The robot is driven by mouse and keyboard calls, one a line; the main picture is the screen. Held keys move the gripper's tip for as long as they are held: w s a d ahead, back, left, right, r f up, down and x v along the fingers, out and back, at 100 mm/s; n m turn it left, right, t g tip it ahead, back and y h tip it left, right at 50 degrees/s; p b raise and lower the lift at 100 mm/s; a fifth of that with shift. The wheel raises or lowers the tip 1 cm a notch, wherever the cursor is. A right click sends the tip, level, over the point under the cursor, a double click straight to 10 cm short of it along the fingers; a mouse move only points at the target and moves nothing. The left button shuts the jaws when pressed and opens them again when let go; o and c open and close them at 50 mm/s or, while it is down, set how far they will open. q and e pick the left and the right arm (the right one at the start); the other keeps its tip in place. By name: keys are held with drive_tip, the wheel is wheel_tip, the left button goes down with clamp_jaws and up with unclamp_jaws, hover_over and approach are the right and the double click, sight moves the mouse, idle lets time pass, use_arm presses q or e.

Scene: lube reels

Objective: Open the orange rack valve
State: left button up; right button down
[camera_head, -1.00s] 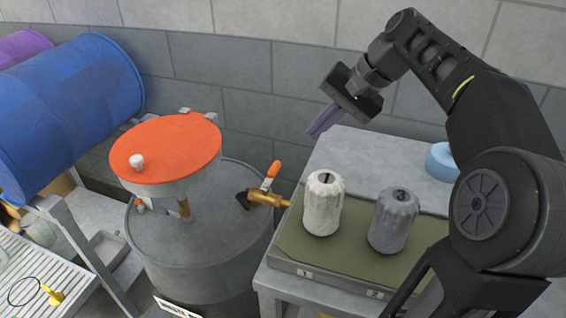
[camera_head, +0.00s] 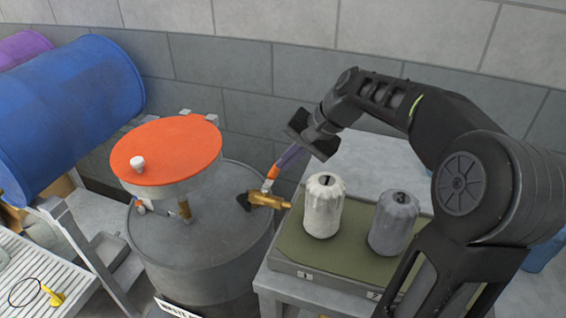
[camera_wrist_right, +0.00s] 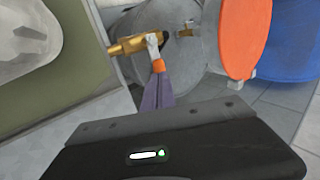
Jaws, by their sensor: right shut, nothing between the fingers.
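The brass valve (camera_head: 262,199) sticks out from the right side of a grey drum with an orange lid. Its lever has an orange grip (camera_head: 273,172) and points up from the brass body. My right gripper (camera_head: 280,165) is shut and empty, with its purple fingertips at the top end of the orange grip. In the right wrist view the fingers (camera_wrist_right: 157,92) line up with the orange grip (camera_wrist_right: 159,66), and the brass valve (camera_wrist_right: 130,45) lies just beyond. I cannot tell whether fingers and grip touch. My left gripper is not in view.
A white ribbed container (camera_head: 324,206) and a grey one (camera_head: 394,223) stand on a green-topped tray (camera_head: 290,240), right of the valve. The orange lid (camera_head: 165,150) sits above the grey drum (camera_head: 200,245). A blue drum (camera_head: 70,115) lies at the left.

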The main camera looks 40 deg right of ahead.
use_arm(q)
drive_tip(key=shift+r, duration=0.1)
use_arm(e)
drive_tip(key=shift+x, duration=0.8)
